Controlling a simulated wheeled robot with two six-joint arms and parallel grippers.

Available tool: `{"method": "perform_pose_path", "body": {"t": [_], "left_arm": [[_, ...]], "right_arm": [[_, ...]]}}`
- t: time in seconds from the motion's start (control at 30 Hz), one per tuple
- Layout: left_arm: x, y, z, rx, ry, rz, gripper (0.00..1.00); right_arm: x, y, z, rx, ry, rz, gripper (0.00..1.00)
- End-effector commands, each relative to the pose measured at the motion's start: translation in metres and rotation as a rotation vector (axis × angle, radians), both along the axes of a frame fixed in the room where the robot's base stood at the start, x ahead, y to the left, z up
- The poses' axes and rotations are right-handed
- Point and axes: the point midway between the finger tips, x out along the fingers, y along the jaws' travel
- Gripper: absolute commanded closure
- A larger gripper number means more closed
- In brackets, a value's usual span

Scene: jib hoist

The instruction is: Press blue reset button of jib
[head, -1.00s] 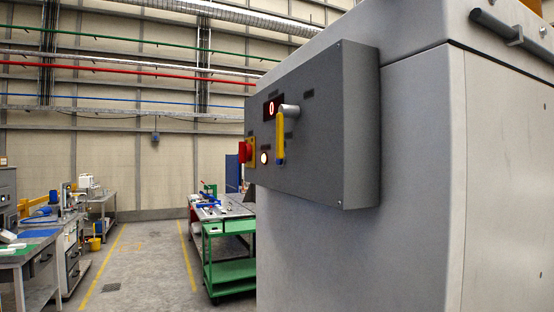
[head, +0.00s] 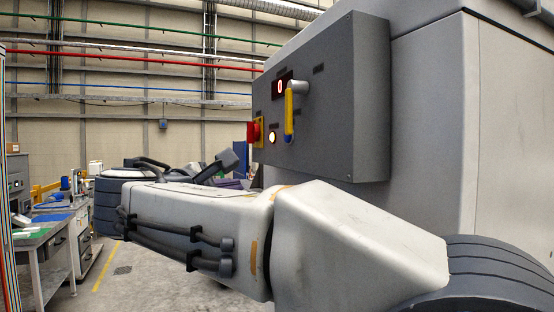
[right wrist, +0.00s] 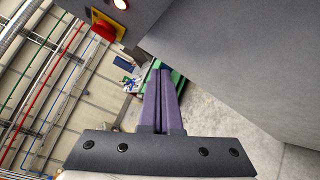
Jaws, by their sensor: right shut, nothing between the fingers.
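The grey control panel (head: 350,110) is on the side of a large grey cabinet. It carries a lit red display (head: 280,87), a yellow lever (head: 289,108) hanging from a grey knob, a red mushroom knob (head: 254,132) on a yellow plate, and a glowing whitish round button (head: 271,137). A small blue patch (head: 288,138) shows at the lever's lower end; I cannot tell if it is the button. The right wrist view shows the red knob (right wrist: 103,27) and glowing button (right wrist: 120,4). My right gripper (right wrist: 160,72) is shut and empty, below and apart from the panel.
The cabinet (head: 430,130) fills the right side. Workbenches (head: 45,245) stand at the left, with open floor (head: 125,270) between. The green cart (right wrist: 180,80) lies beyond the fingers in the right wrist view. A colour-striped strip (head: 8,220) crosses the left edge.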

Motion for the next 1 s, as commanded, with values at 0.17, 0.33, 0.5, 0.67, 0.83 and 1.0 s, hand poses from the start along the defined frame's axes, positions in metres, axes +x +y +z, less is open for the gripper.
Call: {"method": "perform_pose_path", "body": {"t": [0.17, 0.33, 0.5, 0.67, 0.83, 1.0], "left_arm": [[0.0, 0.0, -0.003, 0.0, 0.0, 0.0, 0.5], [0.0, 0.0, -0.003, 0.0, 0.0, 0.0, 0.5], [0.0, 0.0, -0.003, 0.0, 0.0, 0.0, 0.5], [0.0, 0.0, -0.003, 0.0, 0.0, 0.0, 0.5], [0.0, 0.0, -0.009, 0.0, 0.0, 0.0, 0.5], [0.0, 0.0, -0.018, 0.0, 0.0, -0.001, 0.5]], "right_arm": [[-0.006, 0.013, 0.068, -0.117, -0.198, -0.048, 1.0], [-0.012, 0.015, 0.092, -0.156, -0.269, -0.075, 1.0], [-0.012, 0.015, 0.094, -0.159, -0.273, -0.078, 1.0], [-0.012, 0.014, 0.093, -0.158, -0.273, -0.077, 1.0], [-0.009, 0.005, 0.092, -0.156, -0.272, -0.079, 1.0], [-0.003, -0.017, 0.091, -0.156, -0.271, -0.082, 1.0]]}}
